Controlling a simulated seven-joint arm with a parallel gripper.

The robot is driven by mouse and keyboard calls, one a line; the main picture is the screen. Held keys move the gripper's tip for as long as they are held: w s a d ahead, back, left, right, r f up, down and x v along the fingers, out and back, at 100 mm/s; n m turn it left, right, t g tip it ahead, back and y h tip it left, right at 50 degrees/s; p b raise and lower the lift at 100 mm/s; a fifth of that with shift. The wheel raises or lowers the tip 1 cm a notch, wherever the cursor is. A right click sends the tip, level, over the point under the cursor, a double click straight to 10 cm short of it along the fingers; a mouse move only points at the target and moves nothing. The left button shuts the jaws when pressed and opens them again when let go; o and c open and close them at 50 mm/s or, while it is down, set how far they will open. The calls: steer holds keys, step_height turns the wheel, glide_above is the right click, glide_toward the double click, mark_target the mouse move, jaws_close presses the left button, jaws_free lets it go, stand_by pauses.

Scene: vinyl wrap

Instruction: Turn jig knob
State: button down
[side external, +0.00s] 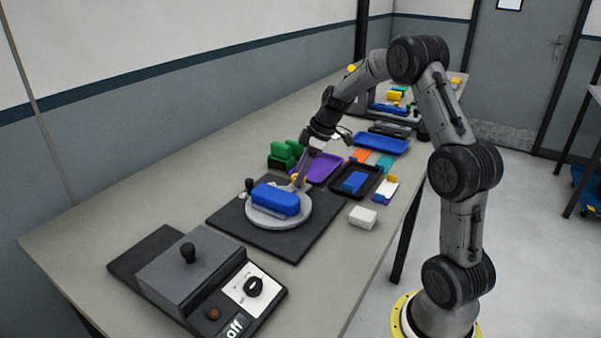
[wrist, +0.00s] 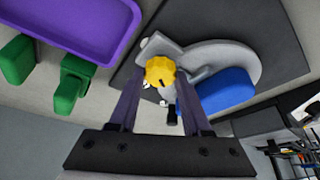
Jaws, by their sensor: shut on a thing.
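The jig is a round grey plate (side external: 263,221) on a dark square base (side external: 308,237), with a blue block (side external: 275,199) on top. The jig's yellow knob (wrist: 161,72) shows between my gripper's fingertips in the wrist view. In the side view the knob (side external: 298,178) sits at the far edge of the plate, small and partly hidden by my fingers. My gripper (wrist: 160,85) is shut on the yellow knob, one finger on each side. The blue block also shows in the wrist view (wrist: 220,92), right of the fingers.
A purple tray (side external: 325,168) and green blocks (side external: 283,153) stand behind the jig. A black tray (side external: 370,185) with a blue piece and a white block (side external: 362,217) lie to its right. A control box with a dial (side external: 254,286) stands in front.

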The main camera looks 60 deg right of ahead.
steer(key=n+g+y, duration=0.1)
steer(key=n, duration=0.2)
steer(key=shift+w+d+n, duration=0.1)
steer(key=shift+d+n, duration=0.05)
steer(key=shift+n, duration=0.25)
steer(key=shift+n+g+y, duration=0.3)
steer(key=shift+n+g, duration=0.3)
steer(key=shift+n, duration=1.1)
steer(key=shift+c, duration=1.8)
jaws_free()
steer(key=v, duration=1.4)
steer(key=shift+w+f, duration=0.1)
